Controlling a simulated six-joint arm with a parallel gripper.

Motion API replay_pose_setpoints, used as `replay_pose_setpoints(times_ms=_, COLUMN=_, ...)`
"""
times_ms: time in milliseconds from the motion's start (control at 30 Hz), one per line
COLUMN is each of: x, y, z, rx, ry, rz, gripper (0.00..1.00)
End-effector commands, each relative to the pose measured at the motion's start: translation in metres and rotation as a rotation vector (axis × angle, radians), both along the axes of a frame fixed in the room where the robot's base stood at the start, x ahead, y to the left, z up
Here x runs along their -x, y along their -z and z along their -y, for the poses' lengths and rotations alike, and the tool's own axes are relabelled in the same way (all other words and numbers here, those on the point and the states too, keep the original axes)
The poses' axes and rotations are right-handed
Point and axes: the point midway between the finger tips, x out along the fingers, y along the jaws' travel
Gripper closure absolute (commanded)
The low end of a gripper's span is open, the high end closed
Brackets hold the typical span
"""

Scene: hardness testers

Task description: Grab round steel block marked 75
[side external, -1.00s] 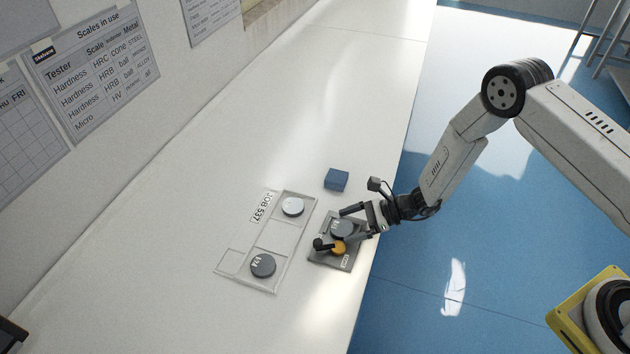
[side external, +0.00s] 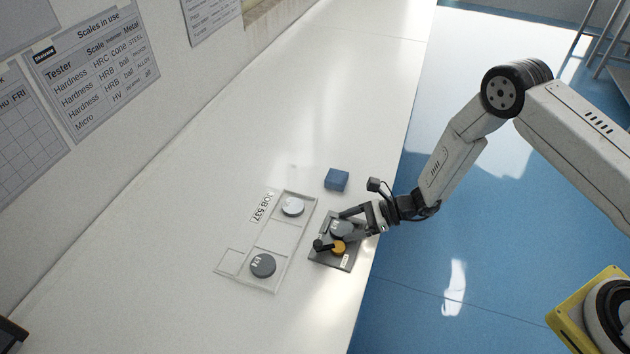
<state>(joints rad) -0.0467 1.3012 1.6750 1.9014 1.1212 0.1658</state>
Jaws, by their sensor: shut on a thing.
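A round grey steel block (side external: 339,230) sits on a small dark grey plate (side external: 327,260) near the table's right edge. Its marking is too small to read. My gripper (side external: 344,227) reaches in from the right, low over the plate, with one finger on either side of this block. It is shut on it. The fingers hide part of the block's edges. Another round grey block (side external: 263,265), with a marking I cannot read clearly, lies in the lower part of a clear tray (side external: 249,285). A brighter round block (side external: 292,207) lies in the tray's upper part.
An orange disc with a black knob (side external: 338,247) is on the plate, close beside the held block and the lower finger. A blue block (side external: 337,180) lies just beyond the plate. A JOB 537 label (side external: 262,207) lies beside the tray. The far table (side external: 340,80) is clear.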

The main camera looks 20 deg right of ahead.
Motion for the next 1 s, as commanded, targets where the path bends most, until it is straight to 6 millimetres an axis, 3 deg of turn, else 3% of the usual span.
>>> replay_pose_setpoints(times_ms=267, x=0.002, y=-0.002, z=0.002, rx=0.006, ry=0.005, rz=-0.012, gripper=1.00)
replay_pose_setpoints(times_ms=567, x=0.000, y=-0.029, z=0.001, rx=0.002, ry=0.003, rz=-0.004, gripper=1.00)
replay_pose_setpoints(times_ms=1000, x=0.043, y=-0.085, z=0.014, rx=0.000, ry=0.004, rz=-0.002, gripper=1.00)
